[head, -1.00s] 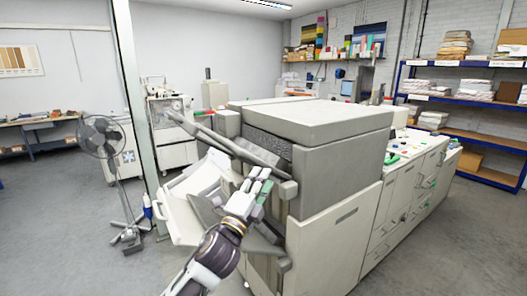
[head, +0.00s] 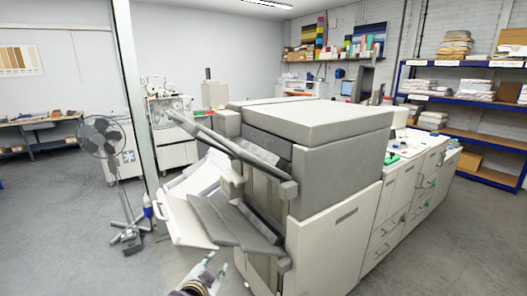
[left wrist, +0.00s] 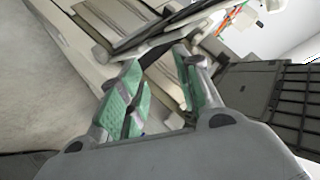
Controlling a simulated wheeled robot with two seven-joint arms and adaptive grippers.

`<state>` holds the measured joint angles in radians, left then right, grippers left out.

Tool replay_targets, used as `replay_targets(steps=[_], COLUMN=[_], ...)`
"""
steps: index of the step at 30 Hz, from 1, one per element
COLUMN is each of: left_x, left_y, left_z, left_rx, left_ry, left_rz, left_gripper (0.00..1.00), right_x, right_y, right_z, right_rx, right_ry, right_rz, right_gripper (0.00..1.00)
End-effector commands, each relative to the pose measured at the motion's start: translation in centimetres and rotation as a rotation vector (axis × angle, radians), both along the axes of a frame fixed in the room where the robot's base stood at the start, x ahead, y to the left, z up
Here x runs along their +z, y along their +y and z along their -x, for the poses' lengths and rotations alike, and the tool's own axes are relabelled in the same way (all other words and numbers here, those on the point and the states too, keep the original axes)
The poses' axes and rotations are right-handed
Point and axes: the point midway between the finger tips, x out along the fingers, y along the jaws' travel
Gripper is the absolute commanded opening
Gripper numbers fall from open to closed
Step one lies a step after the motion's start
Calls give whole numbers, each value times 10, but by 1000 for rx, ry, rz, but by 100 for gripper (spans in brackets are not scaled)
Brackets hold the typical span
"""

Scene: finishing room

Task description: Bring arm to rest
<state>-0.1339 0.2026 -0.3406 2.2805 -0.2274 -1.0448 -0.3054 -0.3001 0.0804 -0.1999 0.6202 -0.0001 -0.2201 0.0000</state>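My left arm comes in at the bottom of the head view, and only the tip of its left gripper (head: 208,268) shows there, just in front of the machine's lower left side. The left wrist view shows the gripper's green-padded fingers (left wrist: 160,80) standing apart with nothing held between them. The large grey and white machine (head: 335,215) stands close beyond the gripper, with its slanted trays (head: 230,220) facing me. My right gripper is in neither view.
A fan on a stand (head: 101,138) is at the left, beside a thin upright post (head: 136,100). Blue shelving (head: 490,138) with stacked paper stands at the right. Bare grey floor (head: 60,220) lies open at the lower left.

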Motion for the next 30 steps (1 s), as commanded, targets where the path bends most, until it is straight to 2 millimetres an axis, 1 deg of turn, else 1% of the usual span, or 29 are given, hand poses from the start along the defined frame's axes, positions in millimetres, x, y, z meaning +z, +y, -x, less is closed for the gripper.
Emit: replay_targets(steps=[1,6,11,15,18,21,30], left_x=[-13,-51,-82,-106,-117,-125,-140], left_y=[6,24,39,51,57,61,70], left_z=[11,48,88,126,149,167,206], left_rx=[23,109,192,267,313,347,423], left_ry=[49,210,360,488,562,618,735], left_rz=[25,109,179,232,261,281,319], left_gripper=[34,34,34,34,34,34,34], right_x=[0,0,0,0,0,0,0], right_y=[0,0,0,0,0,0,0], right_z=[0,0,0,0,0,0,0], right_rx=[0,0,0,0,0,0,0], right_ry=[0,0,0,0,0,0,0], right_rz=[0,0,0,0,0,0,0], right_gripper=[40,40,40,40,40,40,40])
